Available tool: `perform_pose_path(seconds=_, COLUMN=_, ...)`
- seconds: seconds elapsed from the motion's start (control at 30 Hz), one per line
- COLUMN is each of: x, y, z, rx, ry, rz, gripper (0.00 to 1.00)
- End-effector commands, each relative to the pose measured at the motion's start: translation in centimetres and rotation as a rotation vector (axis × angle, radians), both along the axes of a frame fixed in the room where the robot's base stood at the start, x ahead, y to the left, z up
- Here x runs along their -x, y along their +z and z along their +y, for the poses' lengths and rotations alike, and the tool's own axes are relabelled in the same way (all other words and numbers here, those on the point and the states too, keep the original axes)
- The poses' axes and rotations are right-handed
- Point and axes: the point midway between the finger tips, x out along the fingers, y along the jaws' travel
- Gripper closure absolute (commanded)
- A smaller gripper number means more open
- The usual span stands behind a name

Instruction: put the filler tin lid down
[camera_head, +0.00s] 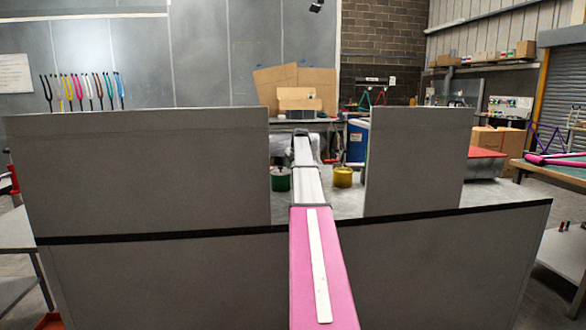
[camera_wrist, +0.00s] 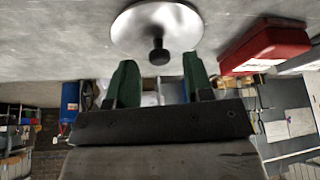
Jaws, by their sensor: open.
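In the wrist view, the filler tin lid (camera_wrist: 140,22) is a round, shiny metal disc with a dark knob (camera_wrist: 158,52) at its middle. It appears to lie on a grey surface. My gripper (camera_wrist: 160,66) has two green fingers spread apart, with a clear gap to either side of the knob. The knob is at or just beyond the fingertips, and neither finger appears to touch it. In the head view the lid and the fingers are hidden by my outstretched arm.
Grey panels (camera_head: 140,175) and (camera_head: 418,160) flank the gap that my arm passes through. A low dark-edged grey wall (camera_head: 450,260) crosses the front. A red box (camera_wrist: 265,45) sits right of the lid in the wrist view. A blue drum (camera_head: 357,142) stands behind.

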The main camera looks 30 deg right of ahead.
Motion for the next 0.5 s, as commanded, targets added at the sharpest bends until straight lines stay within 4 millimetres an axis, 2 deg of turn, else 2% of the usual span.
perform_pose_path(seconds=0.3, x=2.7, y=5.8, z=0.0, rx=0.001, ry=0.000, rz=-0.002, gripper=0.53)
perform_pose_path(seconds=0.5, x=3.9, y=8.5, z=-0.1, rx=0.001, ry=-0.001, rz=-0.002, gripper=0.53)
